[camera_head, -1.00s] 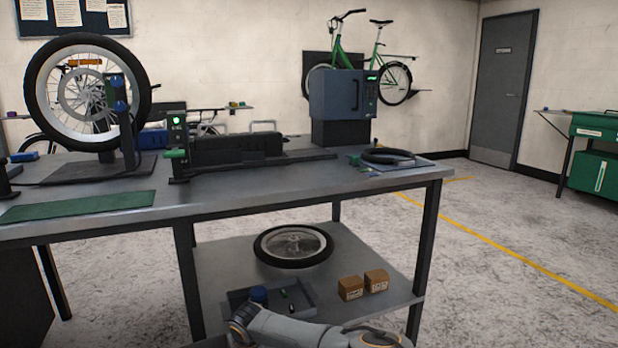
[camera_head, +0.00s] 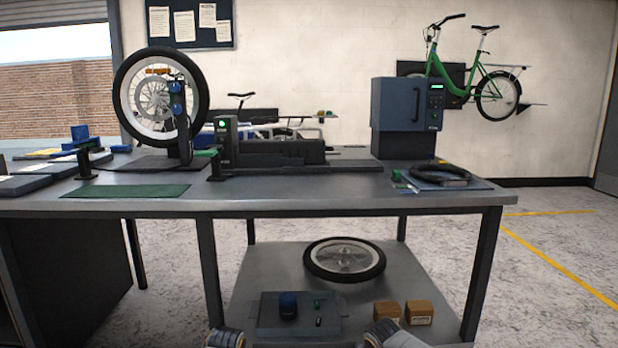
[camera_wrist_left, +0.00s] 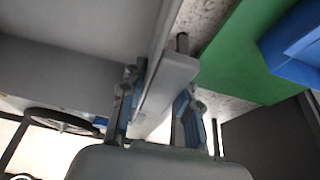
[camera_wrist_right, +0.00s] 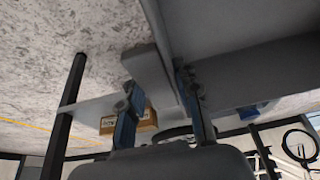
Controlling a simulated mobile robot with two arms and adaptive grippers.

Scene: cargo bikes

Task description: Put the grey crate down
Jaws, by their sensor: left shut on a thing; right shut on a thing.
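In the left wrist view, my left gripper (camera_wrist_left: 160,86) is shut on a pale grey edge of the crate (camera_wrist_left: 172,72), one finger on each side. In the right wrist view, my right gripper (camera_wrist_right: 158,82) is shut on another grey edge of the crate (camera_wrist_right: 148,64). The crate's underside and what lies below it are hidden. In the head view only small parts of my arms show at the bottom edge.
A grey workbench (camera_head: 330,203) stands ahead, with a wheel stand (camera_head: 160,100), a green mat (camera_head: 128,190) and a blue cabinet (camera_head: 400,105) on it. Its lower shelf (camera_head: 262,262) holds a wheel (camera_head: 345,260), a dark tray (camera_head: 268,318) and two cardboard boxes (camera_head: 419,313). Floor is clear at right.

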